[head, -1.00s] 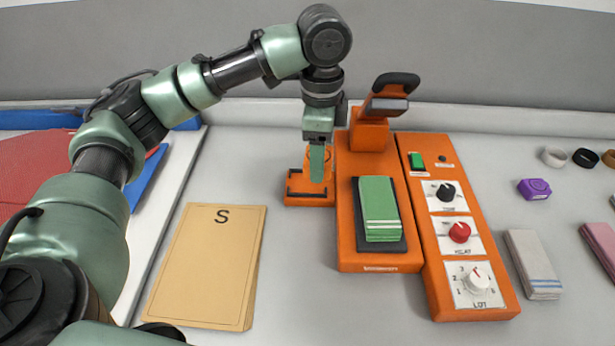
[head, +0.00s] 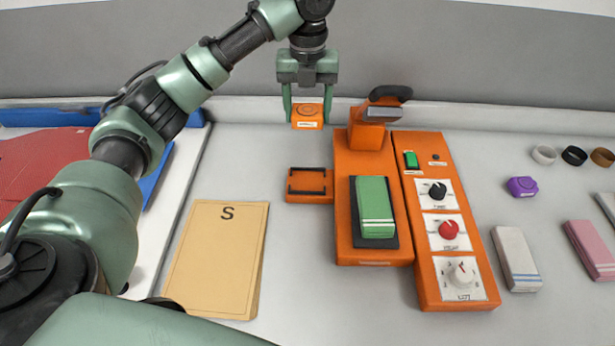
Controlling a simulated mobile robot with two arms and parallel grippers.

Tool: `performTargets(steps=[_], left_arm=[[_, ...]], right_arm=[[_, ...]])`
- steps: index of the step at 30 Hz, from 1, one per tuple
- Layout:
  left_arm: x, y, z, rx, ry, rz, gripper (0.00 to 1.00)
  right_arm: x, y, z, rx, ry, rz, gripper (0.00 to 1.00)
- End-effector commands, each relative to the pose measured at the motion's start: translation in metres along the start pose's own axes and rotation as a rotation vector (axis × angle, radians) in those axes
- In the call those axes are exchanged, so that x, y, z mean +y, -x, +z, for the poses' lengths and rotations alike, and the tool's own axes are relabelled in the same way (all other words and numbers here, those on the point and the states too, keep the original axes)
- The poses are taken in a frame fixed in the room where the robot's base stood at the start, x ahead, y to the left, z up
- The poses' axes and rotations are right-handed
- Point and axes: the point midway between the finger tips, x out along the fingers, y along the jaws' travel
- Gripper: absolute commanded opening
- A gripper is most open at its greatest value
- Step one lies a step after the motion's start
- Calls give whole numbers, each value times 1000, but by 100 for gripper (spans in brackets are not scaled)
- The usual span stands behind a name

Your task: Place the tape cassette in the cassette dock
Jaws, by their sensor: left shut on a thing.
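An orange tape cassette (head: 307,124) with a white label is held between the fingers of my left gripper (head: 308,112). The gripper hangs down with one finger on each side of the cassette, in the air behind the cassette dock. The cassette dock (head: 309,197) is a small flat orange base with dark rails at its front and back. It joins the left side of the orange press machine and has nothing on it. The cassette and dock are apart. My right gripper is not in the picture.
The orange press (head: 372,252) carries a folded green cloth (head: 376,206) and has an upright head with a dark handle (head: 391,93). A control panel (head: 458,297) adjoins it. A tan "S" envelope (head: 215,265) lies front left.

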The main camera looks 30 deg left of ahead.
Motion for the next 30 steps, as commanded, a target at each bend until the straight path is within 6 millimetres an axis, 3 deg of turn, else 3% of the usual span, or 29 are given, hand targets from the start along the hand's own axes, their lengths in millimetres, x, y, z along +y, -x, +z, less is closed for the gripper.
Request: performTargets(steps=[15, 30], left_arm=[[1, -123, -1, 4, -6, 3, 18], [0, -188, -1, 2, -5, 2, 18]], right_arm=[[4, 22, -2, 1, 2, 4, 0], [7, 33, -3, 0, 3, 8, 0]])
